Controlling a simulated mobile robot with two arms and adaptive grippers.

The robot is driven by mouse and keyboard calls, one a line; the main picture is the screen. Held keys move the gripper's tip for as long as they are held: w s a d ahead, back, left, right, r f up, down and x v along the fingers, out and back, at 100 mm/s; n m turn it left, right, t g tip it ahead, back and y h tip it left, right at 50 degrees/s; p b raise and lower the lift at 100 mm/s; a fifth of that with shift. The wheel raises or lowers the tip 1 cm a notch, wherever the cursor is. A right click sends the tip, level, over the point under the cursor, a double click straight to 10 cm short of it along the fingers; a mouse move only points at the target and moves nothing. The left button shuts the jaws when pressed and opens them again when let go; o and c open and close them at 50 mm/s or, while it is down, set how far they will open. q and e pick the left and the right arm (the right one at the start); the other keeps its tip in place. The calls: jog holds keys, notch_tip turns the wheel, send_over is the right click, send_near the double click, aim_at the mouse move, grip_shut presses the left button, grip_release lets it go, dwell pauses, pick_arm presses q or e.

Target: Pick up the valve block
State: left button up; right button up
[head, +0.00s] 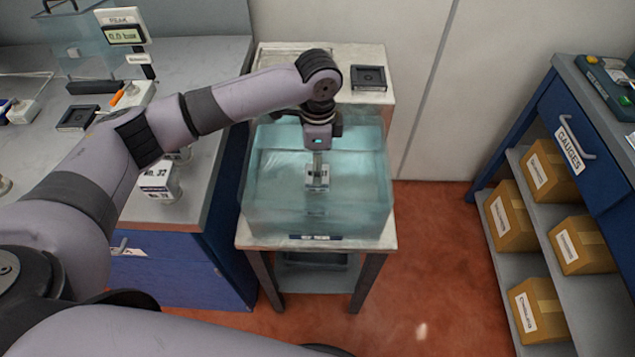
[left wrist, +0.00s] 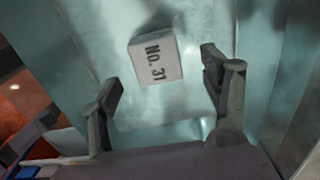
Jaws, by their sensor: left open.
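A pale block (head: 313,181) marked "No. 31" in the left wrist view (left wrist: 155,59) sits inside a clear, water-filled tank (head: 265,205). I take it to be the valve block. My left gripper (head: 318,166) reaches down into the tank from above, over the block. In the left wrist view the gripper (left wrist: 163,76) is open, with the block beyond and between its fingertips, not gripped. The gap between fingertips and block is hard to judge. Another pale block (head: 159,184), seemingly marked "No. 37", is on the grey bench at left. My right gripper is not in view.
The tank walls surround my left gripper. The tank stands on a small table (head: 384,241) with a black square holder (head: 368,77) behind it. The grey bench (head: 205,60) adjoins at left. A blue-framed shelf with cardboard boxes (head: 511,221) stands right; red floor lies between.

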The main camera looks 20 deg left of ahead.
pick_arm(q)
jog(key=shift+s+f, duration=0.1)
jog(key=shift+f, duration=0.85)
notch_tip(320, 180, down, 4)
jog(key=shift+s+r+p, duration=0.15)
jog(key=shift+p, duration=0.35)
jog(key=shift+f, duration=0.5)
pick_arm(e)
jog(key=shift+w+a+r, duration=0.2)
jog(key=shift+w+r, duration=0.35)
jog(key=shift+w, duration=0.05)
pick_arm(q)
jog(key=shift+c, duration=0.4)
jog(key=c, duration=0.5)
jog(key=shift+r, duration=0.1)
grip_shut()
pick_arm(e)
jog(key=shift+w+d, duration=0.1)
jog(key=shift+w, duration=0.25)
